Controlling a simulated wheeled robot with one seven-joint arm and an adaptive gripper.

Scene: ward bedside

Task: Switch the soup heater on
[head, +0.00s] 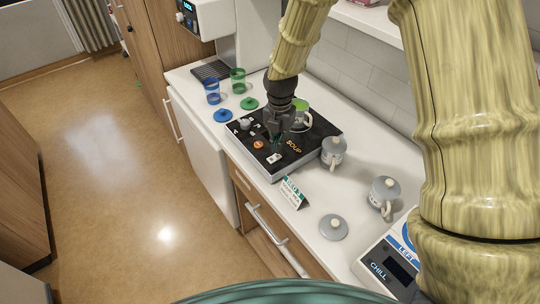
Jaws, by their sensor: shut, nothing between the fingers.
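The soup heater (312,142) is a flat black-topped unit marked SOUP on the white counter. Its top carries a pale knob-like control (244,124), a round orange button or light (258,145) and a small white switch-like piece (275,158). A pale cup with a green inside (302,116) stands toward its back, partly hidden by my gripper. My gripper (276,141) points down over the heater's top, just right of the orange piece, shut and empty. I cannot tell whether its tips touch the surface.
Blue (212,91) and green (238,80) cups stand left of the heater, with blue (223,115) and green (249,103) lids. A small card (292,192) is at the front edge. A CHILL unit (385,265) is lower right.

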